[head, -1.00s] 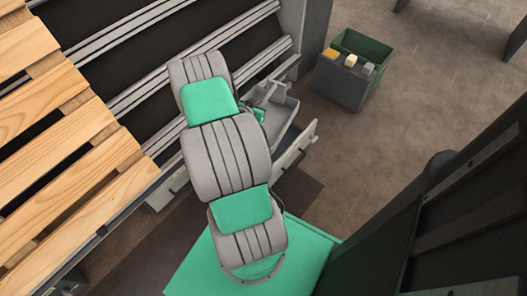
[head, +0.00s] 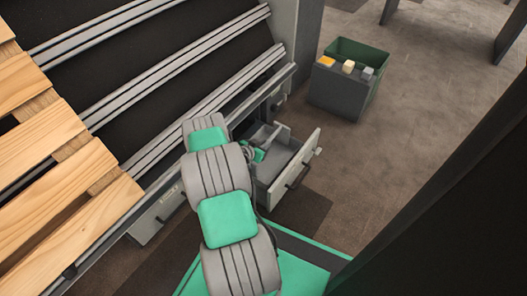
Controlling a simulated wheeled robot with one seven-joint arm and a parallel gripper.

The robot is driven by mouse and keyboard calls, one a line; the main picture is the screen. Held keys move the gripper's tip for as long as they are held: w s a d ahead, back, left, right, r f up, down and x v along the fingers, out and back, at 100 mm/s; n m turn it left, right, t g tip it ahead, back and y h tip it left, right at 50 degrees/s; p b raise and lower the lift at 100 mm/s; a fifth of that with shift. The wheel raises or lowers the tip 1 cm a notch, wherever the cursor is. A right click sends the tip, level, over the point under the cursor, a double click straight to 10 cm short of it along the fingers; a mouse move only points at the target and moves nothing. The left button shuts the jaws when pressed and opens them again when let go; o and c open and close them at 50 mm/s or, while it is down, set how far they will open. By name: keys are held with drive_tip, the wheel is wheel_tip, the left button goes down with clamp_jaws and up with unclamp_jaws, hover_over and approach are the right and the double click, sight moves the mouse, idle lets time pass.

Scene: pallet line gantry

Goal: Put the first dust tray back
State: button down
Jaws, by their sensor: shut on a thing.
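A grey dust tray (head: 285,152) sticks out like a drawer from the low front of the pallet line, at the middle of the view. Its front panel, with a dark handle (head: 298,176), faces the lower right, and its inside is open to view. My gripper (head: 259,153) is at the end of my grey and green arm, at the tray's left side. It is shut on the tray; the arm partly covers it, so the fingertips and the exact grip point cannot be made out.
A second grey front with a label (head: 160,212) sits further left along the line. Wooden pallet slats (head: 45,130) lie on the rails at left. A dark bin (head: 345,85) with small blocks on its rim stands on the floor behind right. Floor to the right is clear.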

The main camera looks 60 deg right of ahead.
drive_tip(key=shift+f, duration=0.85)
drive_tip(key=shift+r, duration=0.15)
drive_tip(key=c, duration=1.5)
unclamp_jaws()
drive_tip(key=shift+o, duration=0.2)
